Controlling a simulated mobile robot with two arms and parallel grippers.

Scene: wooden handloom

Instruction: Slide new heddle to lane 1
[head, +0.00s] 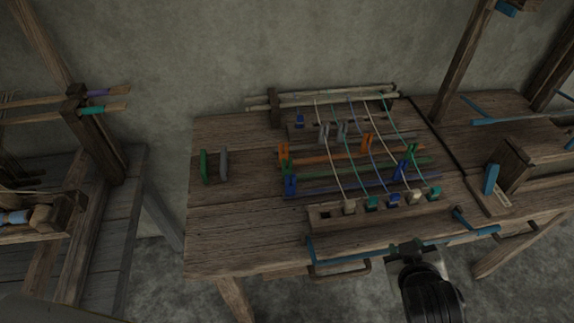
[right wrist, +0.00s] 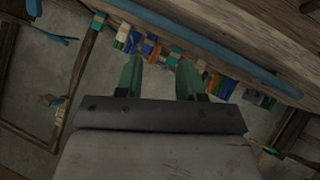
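The loom's wooden tabletop (head: 235,225) carries several coloured heddle pieces on thin rods. An orange heddle (head: 283,153), a green heddle (head: 287,168) and a blue heddle (head: 290,186) sit at the left ends of the rods. A grey heddle (head: 323,132) stands farther back among the threads. A green piece (head: 204,166) and a grey piece (head: 223,162) stand apart on the left of the tabletop. I cannot tell which is the new heddle. My right gripper (head: 407,249) is open and empty at the table's front edge; its separated fingers show in the right wrist view (right wrist: 162,78). My left gripper is out of view.
Threads run from the back bar (head: 340,97) to a front wooden block (head: 325,217) with coloured pegs. A blue bar (head: 345,250) lies along the front edge. A wooden post (head: 460,60) rises at the right. The tabletop's left front is clear.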

